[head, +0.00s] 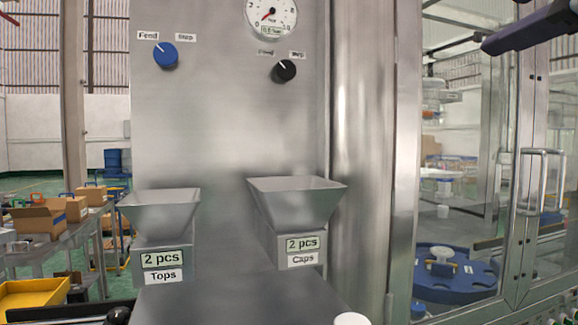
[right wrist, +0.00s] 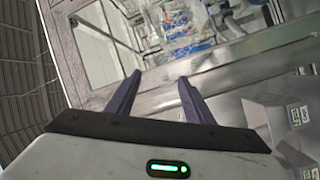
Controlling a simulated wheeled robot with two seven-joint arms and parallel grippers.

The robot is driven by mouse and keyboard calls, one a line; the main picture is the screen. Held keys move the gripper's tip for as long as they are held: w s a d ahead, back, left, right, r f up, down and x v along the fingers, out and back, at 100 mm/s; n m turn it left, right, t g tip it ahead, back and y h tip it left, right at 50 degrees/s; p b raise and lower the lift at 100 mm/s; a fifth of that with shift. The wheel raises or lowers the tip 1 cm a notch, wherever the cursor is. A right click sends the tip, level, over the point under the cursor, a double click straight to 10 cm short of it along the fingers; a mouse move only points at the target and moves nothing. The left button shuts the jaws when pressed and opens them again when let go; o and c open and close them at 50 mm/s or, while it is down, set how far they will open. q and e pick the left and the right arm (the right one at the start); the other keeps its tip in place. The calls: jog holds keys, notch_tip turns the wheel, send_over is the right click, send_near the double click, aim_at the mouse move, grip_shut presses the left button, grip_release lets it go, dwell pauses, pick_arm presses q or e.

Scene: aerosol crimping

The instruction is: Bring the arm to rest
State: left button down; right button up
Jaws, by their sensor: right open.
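My right gripper (right wrist: 160,76) shows in the right wrist view with its two dark purple fingers apart and nothing between them. In the head view a dark purple finger of it (head: 530,27) reaches in at the top right corner, in front of the glass enclosure and clear of the hoppers. The rest of that arm is outside the frame. My left gripper is in neither view.
A steel machine panel (head: 225,125) carries a blue knob (head: 166,55), a black knob (head: 284,71) and a gauge (head: 271,15). The Tops hopper (head: 162,215) and Caps hopper (head: 296,204) jut out below. A glass door handle (head: 540,180) is at right.

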jog(key=s+d+m+g+h, duration=0.15)
jog(key=d+m+h, duration=0.3)
jog(key=d, duration=0.95)
jog(key=w+f+g+y, duration=0.1)
jog(key=w+f, duration=0.5)
jog(key=f, duration=0.3)
jog(key=w+f+n+y, duration=0.1)
jog(key=w+f, duration=0.5)
jog(key=f, duration=0.3)
jog(key=w+f+g+y, duration=0.1)
jog(key=w+f, duration=0.5)
jog(key=f, duration=0.3)
notch_tip(320, 180, down, 17)
jog(key=w+g, duration=0.2)
jog(key=s+f+n+g+y, duration=0.1)
jog(key=s+f, duration=0.3)
jog(key=f, duration=0.7)
jog(key=s+f+g+y, duration=0.1)
jog(key=s+f, duration=0.2)
jog(key=f, duration=0.7)
jog(key=s+f+n+g+y, duration=0.2)
jog(key=s+f+g, duration=0.1)
jog(key=s+f, duration=2.1)
jog(key=s+a+m+y, duration=0.1)
jog(key=s+a+m, duration=0.2)
jog(key=a, duration=1.9)
jog(key=m+t, duration=0.1)
jog(key=m, duration=0.4)
jog(key=shift+m, duration=0.35)
